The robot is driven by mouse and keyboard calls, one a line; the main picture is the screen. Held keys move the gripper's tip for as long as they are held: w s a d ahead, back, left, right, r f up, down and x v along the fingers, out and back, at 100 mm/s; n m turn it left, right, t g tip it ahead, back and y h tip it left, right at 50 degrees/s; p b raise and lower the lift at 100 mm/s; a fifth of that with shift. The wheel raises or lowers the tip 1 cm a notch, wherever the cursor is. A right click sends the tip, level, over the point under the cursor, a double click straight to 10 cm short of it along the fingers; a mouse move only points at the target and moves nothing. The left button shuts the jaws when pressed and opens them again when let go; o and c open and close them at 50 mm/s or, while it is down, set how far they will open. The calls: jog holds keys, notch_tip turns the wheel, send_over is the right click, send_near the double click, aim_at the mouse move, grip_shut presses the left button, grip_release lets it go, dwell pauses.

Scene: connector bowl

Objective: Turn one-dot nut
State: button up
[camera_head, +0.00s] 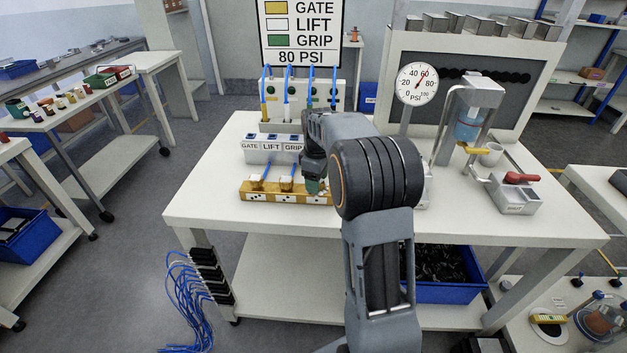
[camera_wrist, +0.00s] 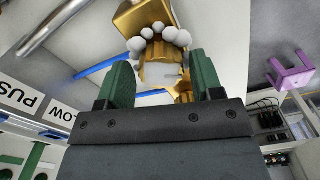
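A brass bar (camera_head: 243,192) with dotted white labels lies near the front of the white table in the head view. Two brass nuts with white tops stand on its left and middle parts. My gripper (camera_head: 316,186) is over the bar's right end and hides the fitting there. In the wrist view, a brass nut (camera_wrist: 160,73) with a ring of white bubbles (camera_wrist: 138,43) around it lies between the green fingers of my gripper (camera_wrist: 160,63). The fingers are open, with a gap showing on each side. I cannot read this nut's dot label.
Behind the bar is a grey block (camera_head: 268,156) labelled GATE, LIFT and GRIP. A sign (camera_head: 300,57) reads 80 PSI; a pressure gauge (camera_head: 417,83) stands to the right. A red-handled valve box (camera_head: 515,196) sits at the table's right. Blue tubes run near the nut.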

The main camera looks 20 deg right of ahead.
jog(key=c, duration=0.7)
jog(key=shift+a, duration=0.1)
jog(key=shift+c, duration=0.2)
